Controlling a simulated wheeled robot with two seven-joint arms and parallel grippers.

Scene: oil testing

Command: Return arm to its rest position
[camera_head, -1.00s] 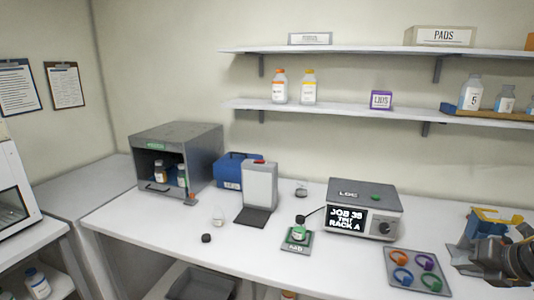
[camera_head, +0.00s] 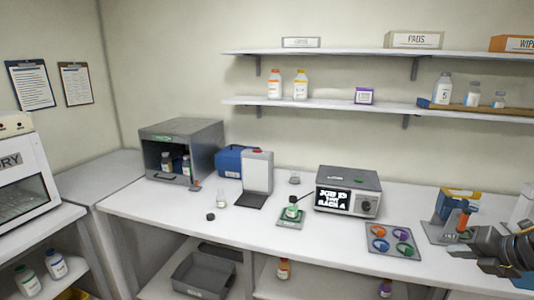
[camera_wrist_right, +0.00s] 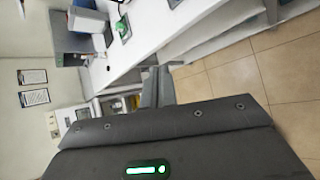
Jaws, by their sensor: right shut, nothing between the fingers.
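My right arm comes in at the right edge of the head view, over the bench's right end. Its gripper (camera_wrist_right: 158,86) shows in the right wrist view as grey fingers, shut and empty, with floor and bench beyond. My left gripper is not in either view.
A tray with coloured rings (camera_head: 393,240) lies right of the pad. A grey open-front cabinet (camera_head: 182,150), a blue box (camera_head: 232,161) and a white stand (camera_head: 258,172) are at left. A small black cap (camera_head: 210,217) lies on the bench. Shelves hold bottles (camera_head: 274,85) above.

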